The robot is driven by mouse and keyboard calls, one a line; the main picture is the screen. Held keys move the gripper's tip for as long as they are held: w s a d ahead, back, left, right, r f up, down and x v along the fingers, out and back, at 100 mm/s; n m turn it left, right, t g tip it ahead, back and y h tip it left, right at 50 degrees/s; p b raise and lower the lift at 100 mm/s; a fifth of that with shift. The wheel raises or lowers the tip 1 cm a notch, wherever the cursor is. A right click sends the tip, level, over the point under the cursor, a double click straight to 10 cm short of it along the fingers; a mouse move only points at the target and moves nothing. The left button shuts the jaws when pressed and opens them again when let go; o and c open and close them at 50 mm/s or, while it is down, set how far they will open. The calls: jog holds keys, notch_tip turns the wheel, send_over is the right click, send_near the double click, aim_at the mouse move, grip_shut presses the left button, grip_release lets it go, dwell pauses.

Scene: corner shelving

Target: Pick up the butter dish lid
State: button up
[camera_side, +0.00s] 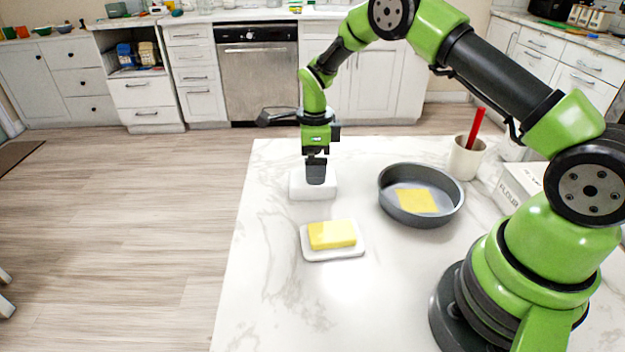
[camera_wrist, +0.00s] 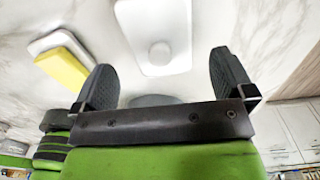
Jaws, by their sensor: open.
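The white butter dish lid (camera_side: 313,189) lies on the marble counter near its far left part. In the wrist view the lid (camera_wrist: 153,22) shows a round knob on its top, between and beyond my fingertips. My gripper (camera_side: 317,180) points down at the lid in the side view and overlaps it there. In the wrist view my gripper (camera_wrist: 165,82) is open, with its two dark fingers apart and nothing between them. Whether the fingers touch the lid cannot be told. The butter (camera_side: 332,235) sits on its white dish (camera_side: 345,255), nearer the side camera.
A dark round pan (camera_side: 448,208) with a yellow square in it stands right of the lid. A white cup (camera_side: 466,158) with a red-handled utensil and a flour box (camera_side: 522,182) are farther right. The counter's left front is clear.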

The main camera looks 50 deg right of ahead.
jog(key=f, duration=0.4)
jog(key=shift+w+a+f, duration=0.15)
jog(key=shift+w+f, duration=0.05)
jog(key=shift+f, duration=0.2)
jog(key=shift+c, duration=0.2)
jog(key=c, duration=0.9)
jog(key=shift+r, duration=0.2)
jog(key=r, duration=0.9)
jog(key=shift+s+a+r, duration=0.15)
jog(key=shift+a, duration=0.05)
jog(key=shift+n, duration=0.6)
jog(key=s+a, duration=0.2)
jog(key=s, duration=0.1)
jog(key=s+a, duration=0.3)
jog(key=s, duration=0.1)
jog(key=s+a, duration=0.3)
jog(key=s, duration=0.1)
jog(key=shift+s+f, duration=0.25)
jog(key=shift+f, duration=0.15)
jog(key=shift+s, duration=0.4)
